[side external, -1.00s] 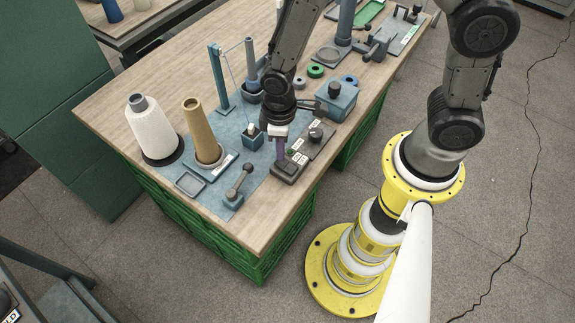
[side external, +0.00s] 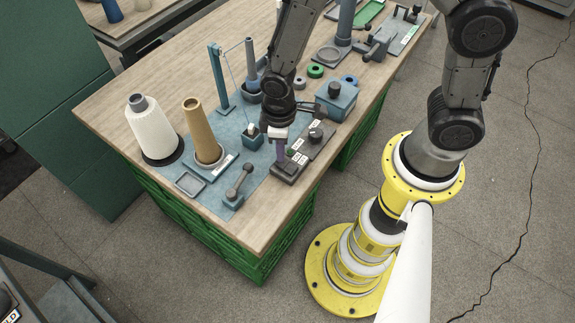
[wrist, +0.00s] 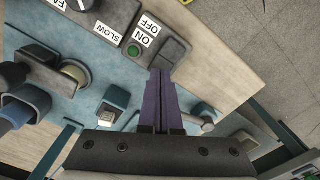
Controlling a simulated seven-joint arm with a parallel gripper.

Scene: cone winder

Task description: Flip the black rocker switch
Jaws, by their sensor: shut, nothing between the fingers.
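The black rocker switch (wrist: 172,54) sits on a dark grey control panel (side external: 284,172) beside small ON and OFF labels. In the wrist view it shows just beyond my fingertips. My gripper (wrist: 161,75) is shut and empty, its two purple fingers side by side and pointing at the switch. In the side view my gripper (side external: 281,158) comes down over the near end of the panel and hides part of the switch. The fingertips are at or very close to the switch; I cannot tell whether they touch it. I cannot tell which way the rocker is tilted.
A green button (wrist: 134,51) and a dark knob (side external: 316,134) are on the same panel. A lever (side external: 238,184) stands left of it, with a tan cone (side external: 201,130) and a white yarn cone (side external: 152,130) beyond. A blue box (side external: 337,100) stands behind.

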